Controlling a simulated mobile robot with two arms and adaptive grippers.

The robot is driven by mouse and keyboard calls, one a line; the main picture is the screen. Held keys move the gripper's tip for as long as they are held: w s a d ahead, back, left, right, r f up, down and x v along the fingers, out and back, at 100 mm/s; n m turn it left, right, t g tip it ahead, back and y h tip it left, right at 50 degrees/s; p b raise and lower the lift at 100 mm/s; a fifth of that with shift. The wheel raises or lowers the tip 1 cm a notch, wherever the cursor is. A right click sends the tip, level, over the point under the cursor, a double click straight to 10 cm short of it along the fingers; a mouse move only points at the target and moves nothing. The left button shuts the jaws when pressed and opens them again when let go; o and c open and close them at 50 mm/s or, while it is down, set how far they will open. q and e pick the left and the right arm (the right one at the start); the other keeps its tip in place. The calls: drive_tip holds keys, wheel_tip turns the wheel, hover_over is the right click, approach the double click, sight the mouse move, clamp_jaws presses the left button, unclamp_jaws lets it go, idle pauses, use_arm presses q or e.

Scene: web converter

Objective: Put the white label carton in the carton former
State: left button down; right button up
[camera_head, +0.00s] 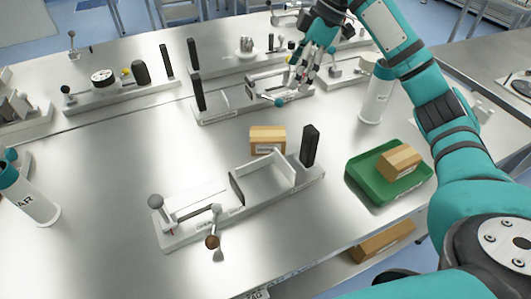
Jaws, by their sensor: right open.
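A tan carton with a small pale label (267,140) stands on the steel table, just behind the front fixture. A second tan carton (400,160) sits in a green tray (362,186) at the right; its label is too small to read. The front fixture, which looks like the carton former (268,180), has an open white-walled bay, a black upright post and a lever with a brown knob. The bay looks empty. My right gripper (300,80) is open, above a fixture at the back, away from both cartons. My left gripper is out of view.
Several other fixtures with levers and black posts line the back, including one at the back left (120,95). White bottles stand at left (35,200) and right (375,98). Another carton (383,242) lies on a lower level. The table's left middle is clear.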

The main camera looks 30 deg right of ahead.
wheel_tip(320, 180, down, 4)
drive_tip(key=r+b, duration=0.1)
drive_tip(key=b, duration=0.1)
drive_tip(key=p, duration=0.2)
hover_over(269, 133)
drive_tip(key=s+d, duration=0.1)
drive_tip(key=s, duration=0.1)
drive_tip(key=f, duration=1.1)
drive_tip(key=shift+w+d+f, duration=0.1)
drive_tip(key=shift+w+f, duration=0.1)
drive_tip(key=shift+w, duration=0.05)
drive_tip(key=x, duration=0.3)
drive_tip(key=p+x, duration=0.1)
drive_tip(key=shift+w+d+f, duration=0.3)
drive_tip(key=shift+f, duration=0.1)
drive_tip(key=shift+w+a+f, duration=0.1)
drive_tip(key=shift+a+f, duration=0.05)
drive_tip(key=shift+f, duration=0.3)
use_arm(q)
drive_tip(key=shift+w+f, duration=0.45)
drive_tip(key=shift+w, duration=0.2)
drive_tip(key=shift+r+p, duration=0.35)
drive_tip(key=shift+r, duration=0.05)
use_arm(e)
drive_tip(key=shift+f, duration=0.2)
